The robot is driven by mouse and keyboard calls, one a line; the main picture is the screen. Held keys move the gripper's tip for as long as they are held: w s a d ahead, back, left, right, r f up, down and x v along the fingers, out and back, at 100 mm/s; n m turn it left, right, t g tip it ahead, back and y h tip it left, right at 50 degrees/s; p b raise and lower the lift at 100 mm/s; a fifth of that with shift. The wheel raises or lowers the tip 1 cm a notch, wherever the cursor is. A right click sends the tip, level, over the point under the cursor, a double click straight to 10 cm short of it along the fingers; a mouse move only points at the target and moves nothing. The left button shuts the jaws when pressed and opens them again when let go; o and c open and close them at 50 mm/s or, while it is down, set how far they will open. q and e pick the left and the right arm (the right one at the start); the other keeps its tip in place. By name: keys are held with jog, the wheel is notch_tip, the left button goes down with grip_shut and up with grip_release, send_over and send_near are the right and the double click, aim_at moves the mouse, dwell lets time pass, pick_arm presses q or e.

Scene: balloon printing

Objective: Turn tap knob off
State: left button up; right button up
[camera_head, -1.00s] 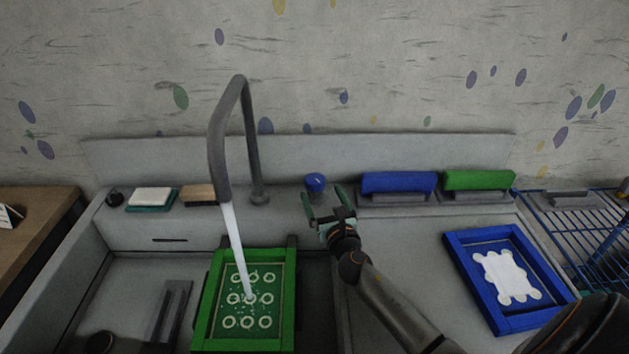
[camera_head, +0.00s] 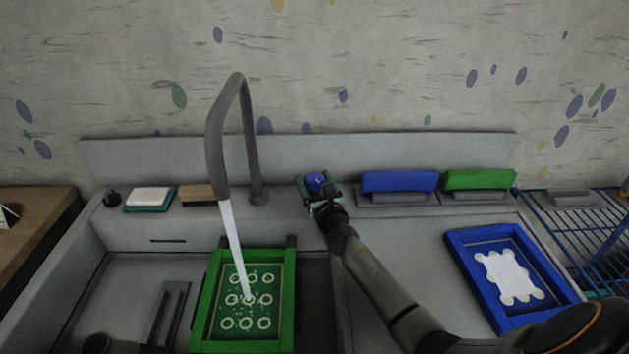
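The blue tap knob (camera_head: 315,182) sits on the back ledge of the sink, right of the grey tap (camera_head: 216,140). Water runs from the spout onto the green-framed screen (camera_head: 288,310) in the basin. My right gripper (camera_head: 317,186) is at the knob, with its green fingers on either side of it. Whether the fingers touch the knob or are closed on it I cannot tell. My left gripper is not clearly in view; a dark part shows at the bottom left edge.
A blue squeegee (camera_head: 399,182) and a green squeegee (camera_head: 479,180) lie on the ledge right of the knob. A blue-framed screen (camera_head: 461,255) lies on the right counter. A soap-like white block (camera_head: 150,196) and a brush (camera_head: 198,194) are left of the tap.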

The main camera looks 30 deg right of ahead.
jog(key=c, duration=1.1)
jog(key=shift+o, duration=0.2)
jog(key=shift+m+h, duration=0.3)
jog(key=shift+h, duration=0.2)
jog(key=m+g+h+b, duration=0.1)
jog(key=h, duration=0.1)
jog(key=m+g+h+b, duration=0.1)
jog(key=m+h, duration=0.1)
jog(key=shift+f+g, duration=0.15)
jog(key=shift+g, duration=0.15)
jog(key=shift+m+g+h+b, duration=0.55)
jog(key=shift+m+g+h, duration=0.3)
jog(key=shift+h, duration=0.35)
jog(key=shift+m+g+h, duration=0.3)
jog(key=shift+m+g, duration=0.05)
jog(key=o, duration=1.4)
jog(key=shift+c, duration=0.2)
